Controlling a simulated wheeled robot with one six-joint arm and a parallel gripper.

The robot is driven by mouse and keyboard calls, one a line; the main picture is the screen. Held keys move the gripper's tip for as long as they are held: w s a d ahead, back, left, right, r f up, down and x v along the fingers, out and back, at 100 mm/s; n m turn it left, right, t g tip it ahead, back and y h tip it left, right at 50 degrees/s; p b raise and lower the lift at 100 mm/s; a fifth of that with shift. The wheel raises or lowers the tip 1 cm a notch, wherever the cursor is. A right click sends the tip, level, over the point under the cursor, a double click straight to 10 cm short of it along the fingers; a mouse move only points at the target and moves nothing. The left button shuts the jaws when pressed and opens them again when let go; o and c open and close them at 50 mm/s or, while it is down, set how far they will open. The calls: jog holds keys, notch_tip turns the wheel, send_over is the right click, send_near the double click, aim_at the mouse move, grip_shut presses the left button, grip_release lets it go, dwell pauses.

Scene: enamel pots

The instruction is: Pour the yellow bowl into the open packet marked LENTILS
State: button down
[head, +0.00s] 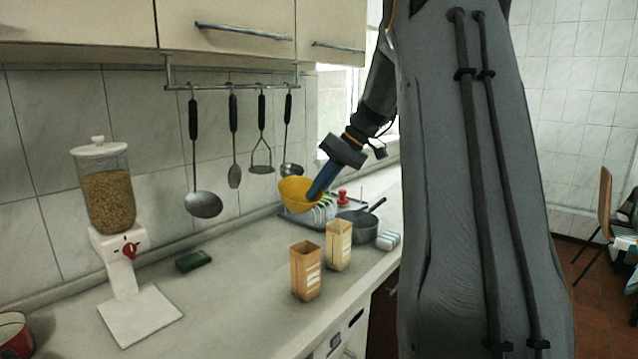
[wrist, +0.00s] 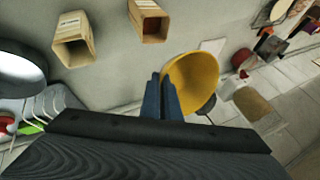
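The yellow bowl (head: 294,190) is raised above the counter near the wall. My gripper (head: 316,190) is shut on its right rim, and the bowl looks roughly upright. In the wrist view the blue fingers (wrist: 163,94) pinch the edge of the bowl (wrist: 195,80); I cannot make out any contents. Two open-topped packets stand upright on the counter, apart from the bowl: a brown one (head: 305,275), also in the wrist view (wrist: 153,24), and a paler one (head: 339,247), also in the wrist view (wrist: 73,46). Their labels are too small to read, so I cannot tell which is LENTILS.
A grain dispenser (head: 112,200), a green sponge (head: 193,261) and a red pot (head: 14,332) are at left. Utensils (head: 203,204) hang above.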

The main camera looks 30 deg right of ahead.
jog(key=shift+r+p, duration=0.2)
jog(key=shift+p, duration=0.25)
notch_tip(320, 180, up, 3)
jog(key=m+g+p, duration=0.1)
jog(key=g+p, duration=0.2)
jog(key=p, duration=0.6)
jog(key=shift+g+h+p, duration=0.3)
jog(key=shift+g+h, duration=0.1)
jog(key=shift+f, duration=0.1)
dwell(0.4)
